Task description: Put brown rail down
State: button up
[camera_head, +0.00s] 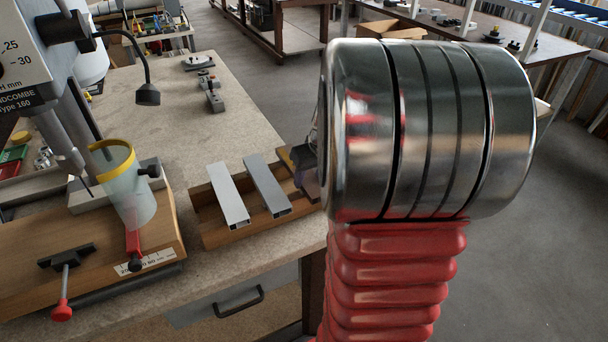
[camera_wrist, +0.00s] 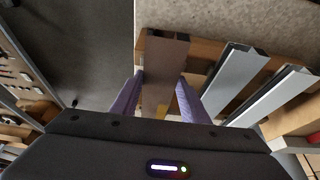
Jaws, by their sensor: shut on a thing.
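The brown rail (camera_wrist: 166,52) is between the two purple fingers of my gripper (camera_wrist: 160,98) in the wrist view, and the fingers are shut on it. In the head view only a small part of the brown rail (camera_head: 312,188) shows at the right end of the wooden tray (camera_head: 213,238); my arm hides the rest. I cannot tell whether the rail touches the tray. A light silver rail (camera_head: 228,194) and a greyer rail (camera_head: 268,186) lie side by side across the tray, left of the brown rail.
The workbench (camera_head: 180,110) holds a drill press with a yellow-rimmed clear guard (camera_head: 133,190) and a red-handled clamp at the left. Small metal fixtures (camera_head: 211,92) stand further back. The bench's right edge lies close to my arm.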

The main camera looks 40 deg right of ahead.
notch_tip(320, 180, up, 10)
dwell(0.6)
jog(key=shift+s, duration=0.1)
dwell(0.3)
